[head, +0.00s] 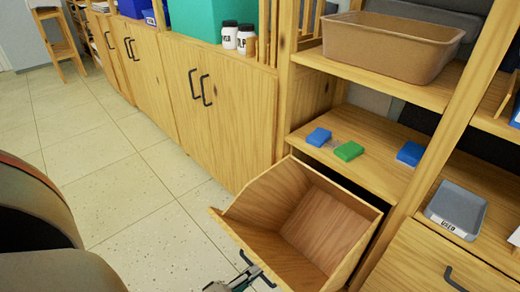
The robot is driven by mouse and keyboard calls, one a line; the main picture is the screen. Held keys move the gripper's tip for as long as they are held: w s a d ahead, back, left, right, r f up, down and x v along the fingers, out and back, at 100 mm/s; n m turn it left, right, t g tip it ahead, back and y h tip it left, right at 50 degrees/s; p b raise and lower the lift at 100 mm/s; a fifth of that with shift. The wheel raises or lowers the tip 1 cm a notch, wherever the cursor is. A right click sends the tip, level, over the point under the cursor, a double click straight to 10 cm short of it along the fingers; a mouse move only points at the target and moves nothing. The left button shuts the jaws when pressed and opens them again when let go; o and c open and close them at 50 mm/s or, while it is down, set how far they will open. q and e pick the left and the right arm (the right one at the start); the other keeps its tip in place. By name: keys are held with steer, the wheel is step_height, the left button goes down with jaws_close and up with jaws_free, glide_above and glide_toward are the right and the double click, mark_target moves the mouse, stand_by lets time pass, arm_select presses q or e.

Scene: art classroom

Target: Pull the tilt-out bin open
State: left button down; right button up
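The tilt-out bin (325,221) is a light wooden box in the lower right of the head view. It is tilted out from the shelf unit, with its open top showing an empty inside. Its dark bar handle (251,262) is on the front panel, near the bottom edge of the view. My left gripper (245,280) is at this handle, partly cut off by the picture edge. The fingers overlap the bar, but I cannot tell whether they are closed around it. My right gripper is not in view.
Above the bin, a shelf (370,165) holds blue and green blocks (348,151); a brown tub (390,48) is higher up. A grey tray (457,207) sits at right. Closed cabinets (225,105) line the wall. The tiled floor (110,165) at left is clear.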

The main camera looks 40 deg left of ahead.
arm_select(q)
steer(key=shift+w+r, duration=0.15)
steer(key=c, duration=2.5)
jaws_free()
steer(key=shift+s+a+r, duration=0.1)
steer(key=shift+s+r, duration=0.05)
steer(key=shift+s, duration=1.75)
steer(key=shift+s+a+r, duration=0.1)
steer(key=shift+s, duration=1.8)
